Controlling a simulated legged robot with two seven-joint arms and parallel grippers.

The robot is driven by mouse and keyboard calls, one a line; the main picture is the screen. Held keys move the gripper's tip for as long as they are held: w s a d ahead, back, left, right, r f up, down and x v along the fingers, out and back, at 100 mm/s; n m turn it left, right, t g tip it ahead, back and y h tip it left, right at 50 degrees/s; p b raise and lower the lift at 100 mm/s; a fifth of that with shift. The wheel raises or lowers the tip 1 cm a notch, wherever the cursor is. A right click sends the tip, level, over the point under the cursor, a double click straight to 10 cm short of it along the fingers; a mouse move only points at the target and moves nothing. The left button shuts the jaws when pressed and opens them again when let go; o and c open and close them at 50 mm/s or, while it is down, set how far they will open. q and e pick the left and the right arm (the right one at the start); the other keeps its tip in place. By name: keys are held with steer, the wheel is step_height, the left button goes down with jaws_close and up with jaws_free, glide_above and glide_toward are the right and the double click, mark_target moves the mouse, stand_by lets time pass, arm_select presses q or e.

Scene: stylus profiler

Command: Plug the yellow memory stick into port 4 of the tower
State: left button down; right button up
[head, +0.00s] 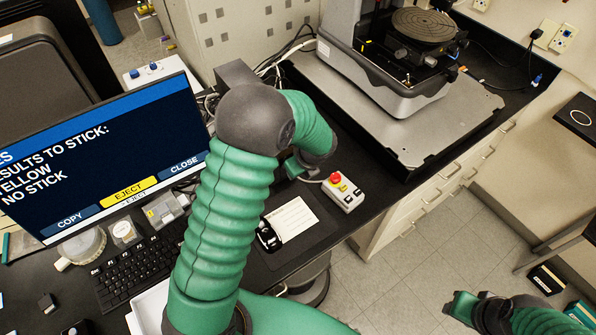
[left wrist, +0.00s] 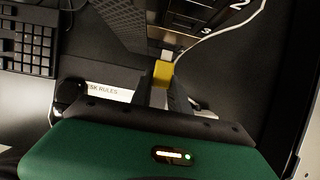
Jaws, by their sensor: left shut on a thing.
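The yellow memory stick (left wrist: 163,72) is between the fingertips of my left gripper (left wrist: 162,86), which is shut on it. Its pale metal plug (left wrist: 167,55) points up in the left wrist view, toward the dark tower (left wrist: 195,18). The tower's face carries white numbers; a 2 and a 3 can be read, and I cannot make out port 4. Whether the plug touches the tower is not clear. In the head view my left arm hides the stick and most of the tower (head: 236,73). My right gripper (head: 462,306) is low at the right, away from the desk; its jaws are unclear.
A white cable (left wrist: 222,30) runs from the tower's face. A monitor (head: 100,150) shows "YELLOW", "NO STICK" and a highlighted EJECT button. A keyboard (head: 140,270), a control box with a red button (head: 343,190) and the profiler (head: 400,60) stand nearby.

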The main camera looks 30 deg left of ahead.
arm_select(q)
steer(key=shift+w+a+p, duration=0.25)
steer(key=shift+a+p, duration=0.1)
steer(key=shift+a, duration=0.3)
steer(key=shift+a, duration=0.1)
steer(key=c, duration=1.2)
jaws_free()
steer(key=shift+c, duration=0.3)
steer(key=shift+r+p, duration=0.4)
steer(key=p+v, duration=0.5)
steer(key=v, duration=0.1)
steer(key=shift+d, duration=0.3)
